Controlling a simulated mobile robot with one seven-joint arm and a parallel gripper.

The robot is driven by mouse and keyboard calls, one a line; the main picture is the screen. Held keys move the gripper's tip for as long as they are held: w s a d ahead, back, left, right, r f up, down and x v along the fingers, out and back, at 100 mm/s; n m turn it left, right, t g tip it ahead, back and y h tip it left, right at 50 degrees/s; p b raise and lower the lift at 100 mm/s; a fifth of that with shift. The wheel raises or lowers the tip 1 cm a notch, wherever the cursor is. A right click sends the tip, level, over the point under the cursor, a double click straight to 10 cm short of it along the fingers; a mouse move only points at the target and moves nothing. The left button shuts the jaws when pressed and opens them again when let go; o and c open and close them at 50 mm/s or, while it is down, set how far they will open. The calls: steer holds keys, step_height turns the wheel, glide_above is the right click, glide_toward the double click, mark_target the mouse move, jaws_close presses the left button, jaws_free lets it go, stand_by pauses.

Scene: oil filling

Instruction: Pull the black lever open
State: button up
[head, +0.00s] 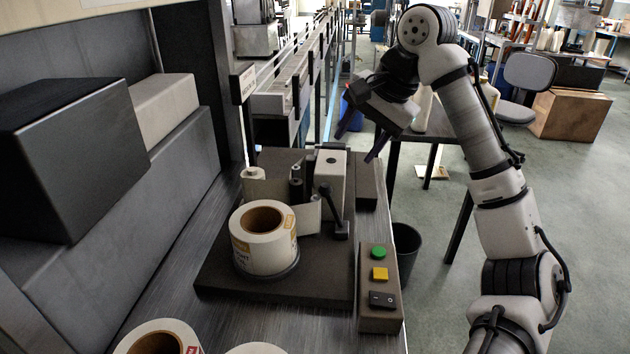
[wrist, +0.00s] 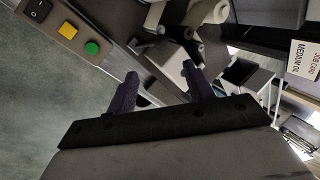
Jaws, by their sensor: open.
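The black lever (head: 330,207) stands up from a small dark base on the labelling machine's plate (head: 222,270), in front of the white block (head: 331,178) and beside the label roll (head: 262,240). My gripper (head: 356,144) is open and empty, above and to the right of the lever, its two fingers apart and pointing down to the left. In the wrist view my gripper (wrist: 160,72) shows its two dark fingers spread. A small dark part between and beyond the fingertips may be the lever, but it is too small to tell.
A control box (head: 379,300) with green, yellow and black buttons sits at the bench's right edge. Loose rolls (head: 160,338) lie at the front. Black and grey boxes (head: 70,150) stand at left. A dark bin (head: 406,248) stands on the floor. The wrist view shows a "MEDIUM OIL" card (wrist: 304,60).

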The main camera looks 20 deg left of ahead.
mark_target(328, 186)
steer(key=x, duration=1.3)
steer(key=shift+a+f, duration=0.15)
steer(key=shift+f, duration=0.2)
jaws_close()
